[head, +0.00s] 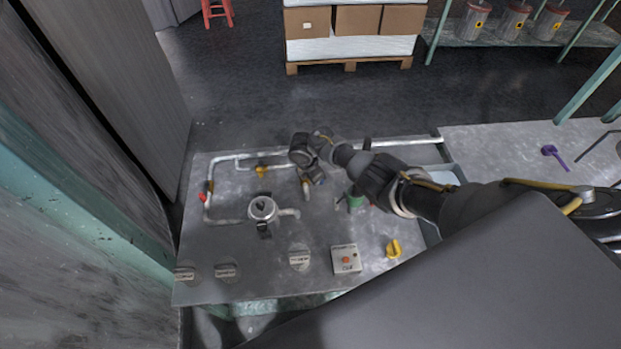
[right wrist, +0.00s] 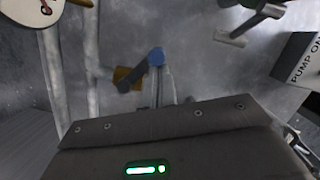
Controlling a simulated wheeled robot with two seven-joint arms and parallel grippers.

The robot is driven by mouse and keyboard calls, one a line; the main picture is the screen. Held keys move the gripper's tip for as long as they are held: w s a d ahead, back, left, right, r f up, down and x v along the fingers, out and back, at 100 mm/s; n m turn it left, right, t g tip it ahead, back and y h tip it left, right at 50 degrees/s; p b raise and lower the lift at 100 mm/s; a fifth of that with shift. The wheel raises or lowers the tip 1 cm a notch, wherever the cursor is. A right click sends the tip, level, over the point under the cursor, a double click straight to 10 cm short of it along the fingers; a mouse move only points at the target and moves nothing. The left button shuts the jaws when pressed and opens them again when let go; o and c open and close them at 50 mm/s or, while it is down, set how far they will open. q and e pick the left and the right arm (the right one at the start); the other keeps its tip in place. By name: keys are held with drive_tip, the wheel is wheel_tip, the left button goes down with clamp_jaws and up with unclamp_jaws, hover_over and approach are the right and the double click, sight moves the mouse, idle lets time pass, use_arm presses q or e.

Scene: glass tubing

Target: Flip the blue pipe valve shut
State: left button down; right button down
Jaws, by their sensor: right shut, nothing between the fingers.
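The blue pipe valve (right wrist: 156,57) shows in the right wrist view, above the middle. Its blue part adjoins a brass-coloured body (right wrist: 128,76) with a dark piece, beside a pale pipe. In the head view I cannot clearly pick out the blue valve near my arm. My right arm reaches in from the right, and its gripper (head: 312,176) hangs low over the middle of the pipework panel (head: 330,222). This gripper is shut and holds nothing. Its fingertips are hard to see, and I cannot tell whether they touch the valve. My left gripper is out of view.
A round gauge (head: 263,208) stands on the panel's left half. A yellow valve (head: 261,171) and a red valve (head: 203,197) sit on pipes at the left. A control box (head: 346,259) and a yellow handle (head: 393,249) are near the front. A grey wall stands at the left.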

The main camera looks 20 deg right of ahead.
drive_tip(key=shift+w+d+n+t+y+b, duration=0.1)
drive_tip(key=shift+w+d+n+t+b, duration=0.3)
drive_tip(key=shift+n, duration=0.7)
drive_tip(key=shift+w+d+n+t+y+b, duration=0.1)
drive_tip(key=shift+w+d+n+t+b, duration=0.2)
drive_tip(key=shift+d+n, duration=0.6)
drive_tip(key=shift+w+d+n+t+y+b, duration=0.1)
drive_tip(key=shift+w+d+n+b, duration=0.25)
drive_tip(key=shift+n, duration=0.95)
drive_tip(key=shift+s+a, duration=0.1)
drive_tip(key=s+a+r+p, duration=0.4)
drive_tip(key=a+r+p, duration=0.1)
drive_tip(key=r, duration=0.4)
drive_tip(key=shift+r, duration=0.4)
drive_tip(key=shift+w+f, duration=0.1)
drive_tip(key=shift+a, duration=0.1)
